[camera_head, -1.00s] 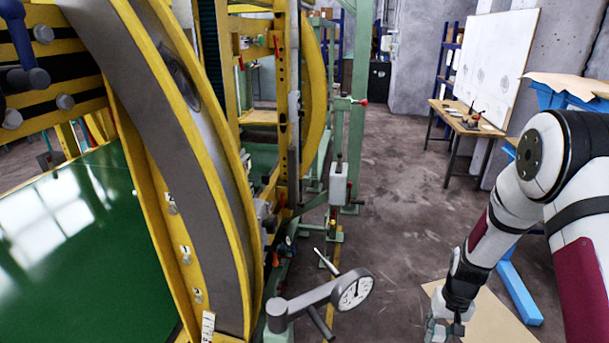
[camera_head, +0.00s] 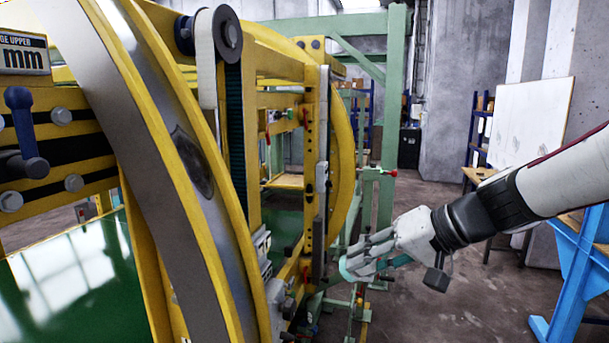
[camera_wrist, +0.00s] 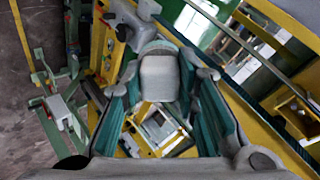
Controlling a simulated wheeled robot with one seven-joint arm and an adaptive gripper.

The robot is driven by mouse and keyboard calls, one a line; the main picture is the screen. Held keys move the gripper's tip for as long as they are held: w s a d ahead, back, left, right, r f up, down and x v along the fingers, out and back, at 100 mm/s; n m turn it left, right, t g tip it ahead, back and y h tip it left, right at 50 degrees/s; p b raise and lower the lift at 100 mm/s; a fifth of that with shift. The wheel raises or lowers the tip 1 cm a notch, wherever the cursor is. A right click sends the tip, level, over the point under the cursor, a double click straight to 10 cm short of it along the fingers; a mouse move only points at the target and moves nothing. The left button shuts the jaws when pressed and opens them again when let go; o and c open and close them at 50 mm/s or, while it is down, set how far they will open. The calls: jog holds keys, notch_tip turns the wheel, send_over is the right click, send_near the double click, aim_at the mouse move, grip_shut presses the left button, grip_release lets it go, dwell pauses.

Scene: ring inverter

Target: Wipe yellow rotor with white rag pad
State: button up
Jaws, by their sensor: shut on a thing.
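The yellow rotor (camera_head: 213,213) is a large curved ring at the left of the head view, with yellow rims and a grey metal band between them. A dark patch (camera_head: 192,162) marks the band. My gripper (camera_head: 352,266) is right of the rotor, apart from it in the picture, pointing left. In the wrist view its teal-padded fingers are shut on the white rag pad (camera_wrist: 158,76), a pale block between them. In the head view the pad cannot be made out clearly among the fingers.
A yellow frame with a belt pulley (camera_head: 228,35) stands behind the rotor. Green posts (camera_head: 390,120) rise behind my gripper. A blue stand (camera_head: 580,260) is at the lower right. Concrete floor (camera_head: 455,290) is clear between them.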

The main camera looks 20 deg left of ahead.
jog(key=s+a+r+n+g+y, duration=0.2)
jog(key=s+a+r, duration=0.3)
jog(key=r, duration=0.4)
jog(key=s+a+r+n+g+y, duration=0.1)
jog(key=s+a+r+y, duration=0.1)
jog(key=s+r, duration=0.6)
jog(key=shift+r+x, duration=0.15)
jog(key=shift+x, duration=1.2)
jog(key=shift+r+x, duration=0.1)
jog(key=shift+x, duration=1.25)
jog(key=shift+w+a, duration=0.1)
jog(key=shift+w, duration=0.1)
jog(key=shift+w+a, duration=0.1)
jog(key=shift+w, duration=0.05)
jog(key=shift+s+b+x, duration=0.2)
jog(key=shift+b+x, duration=0.5)
jog(key=shift+x, duration=1.05)
